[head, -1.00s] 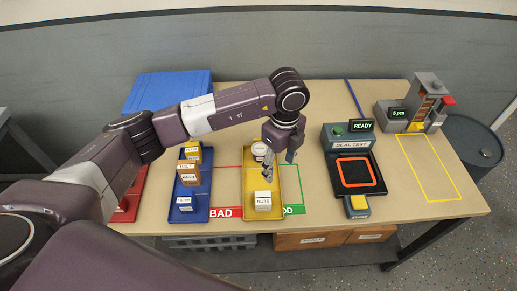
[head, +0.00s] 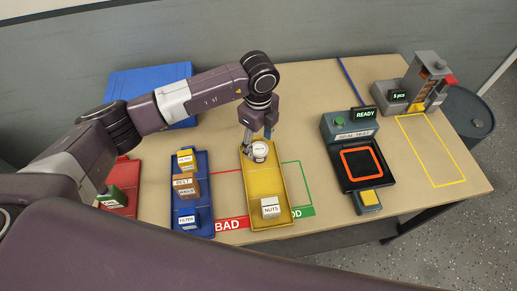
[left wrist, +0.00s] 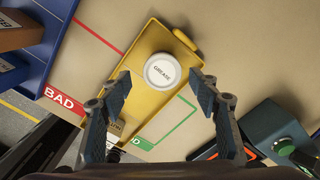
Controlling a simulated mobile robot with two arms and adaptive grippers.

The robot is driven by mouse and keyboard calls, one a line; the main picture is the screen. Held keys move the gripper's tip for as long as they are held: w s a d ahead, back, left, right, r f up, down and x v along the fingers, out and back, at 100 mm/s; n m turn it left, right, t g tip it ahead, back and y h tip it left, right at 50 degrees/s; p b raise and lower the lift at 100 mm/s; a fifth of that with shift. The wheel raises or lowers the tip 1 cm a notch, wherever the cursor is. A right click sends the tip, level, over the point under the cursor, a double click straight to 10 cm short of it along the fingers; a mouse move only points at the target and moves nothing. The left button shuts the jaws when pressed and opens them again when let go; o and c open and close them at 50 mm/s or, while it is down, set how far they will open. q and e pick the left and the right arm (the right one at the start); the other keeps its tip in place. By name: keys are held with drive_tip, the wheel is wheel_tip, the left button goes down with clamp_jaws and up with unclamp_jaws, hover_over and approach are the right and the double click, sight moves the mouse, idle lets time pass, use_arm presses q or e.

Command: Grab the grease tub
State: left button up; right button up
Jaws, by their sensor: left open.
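The grease tub (head: 260,150) is a small white round tub near the far end of the yellow tray (head: 264,190). In the left wrist view the tub (left wrist: 162,71) shows its white lid, labelled GREASE, from above. My left gripper (head: 257,138) is at the tub, pointing down, with its fingers apart. In the left wrist view the open fingers (left wrist: 160,90) are on either side of the image, with the tub between and a little beyond their tips. No contact shows. My right gripper is not in view.
A NUTS box (head: 270,207) stands at the near end of the yellow tray. A blue tray (head: 203,215) with labelled boxes is to the left, beside a red tray (head: 128,175). The seal test device (head: 350,130) is to the right. Bare tabletop lies behind the yellow tray.

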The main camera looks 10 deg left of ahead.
sight(259, 148)
use_arm(q)
wheel_tip(259, 148, down, 4)
drive_tip(key=shift+w+r+p, duration=0.1)
drive_tip(key=shift+w+p, duration=0.05)
drive_tip(key=shift+p, duration=0.5)
drive_tip(key=shift+f, duration=0.4)
drive_tip(key=shift+c, duration=1.5)
drive_tip(key=c, duration=0.7)
drive_tip(key=shift+c, duration=0.8)
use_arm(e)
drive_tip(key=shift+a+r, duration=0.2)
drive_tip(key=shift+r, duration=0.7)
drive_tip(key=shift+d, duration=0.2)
